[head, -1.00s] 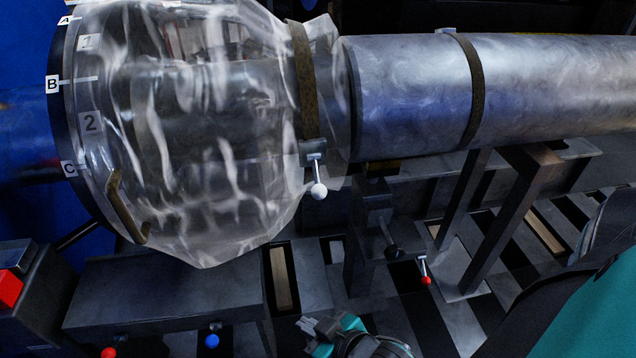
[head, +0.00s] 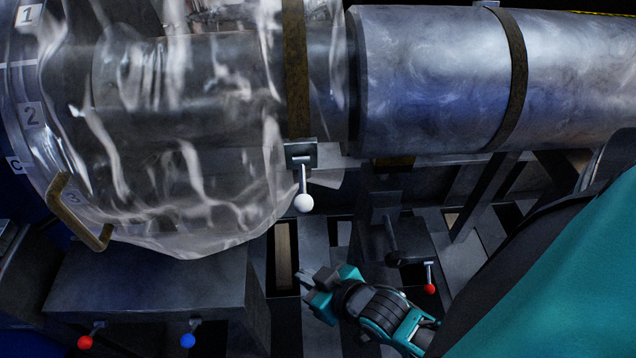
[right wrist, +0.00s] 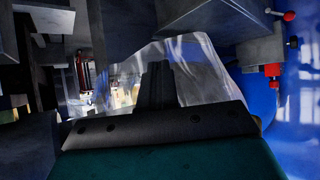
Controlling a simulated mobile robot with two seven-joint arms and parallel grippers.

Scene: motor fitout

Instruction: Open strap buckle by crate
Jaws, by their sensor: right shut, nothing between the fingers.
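A brown strap (head: 296,75) runs around the neck of a clear plastic bag (head: 200,150). At its lower end is a grey buckle (head: 301,152) with a lever hanging down to a white ball knob (head: 303,203). My right gripper (head: 303,276) is shut and empty, below the white knob and apart from it. In the right wrist view its fingers (right wrist: 157,82) are together in front of the clear bag (right wrist: 205,65). My left gripper is not in view. I cannot tell which thing is the crate.
A metal cylinder (head: 430,75) with a second strap (head: 515,80) lies at the right. A grey box (head: 150,285) with red (head: 85,342) and blue (head: 187,340) knobs stands lower left. A red-knobbed lever (head: 430,288) hangs near my right arm. A bent handle (head: 78,212) sits on the bag's ring.

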